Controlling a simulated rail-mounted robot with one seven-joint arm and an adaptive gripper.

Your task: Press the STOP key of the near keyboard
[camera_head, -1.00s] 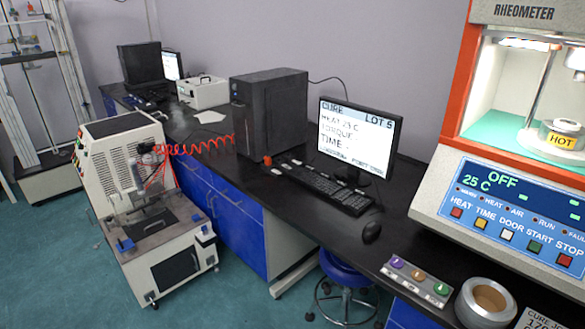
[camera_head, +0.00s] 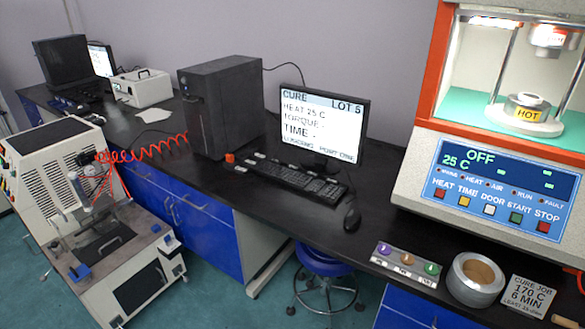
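The near keyboard (camera_head: 288,178) is black and lies on the dark bench in front of the monitor. A few pale keys show along its back edge, too small to read, so I cannot tell which key is STOP. A small orange-red object (camera_head: 230,158) stands at its left end. The monitor (camera_head: 322,127) reads CURE, LOT 5, HEAT 25 C, with TORQUE and TIME showing dashes. My gripper is not in view.
The rheometer (camera_head: 490,185) at right has its own red STOP button (camera_head: 543,227). A mouse (camera_head: 352,219), a three-button strip (camera_head: 405,262), a metal ring (camera_head: 476,279) and a job card (camera_head: 527,295) lie nearby. A black computer tower (camera_head: 222,108) stands behind the keyboard. Another keyboard (camera_head: 72,103) lies far left.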

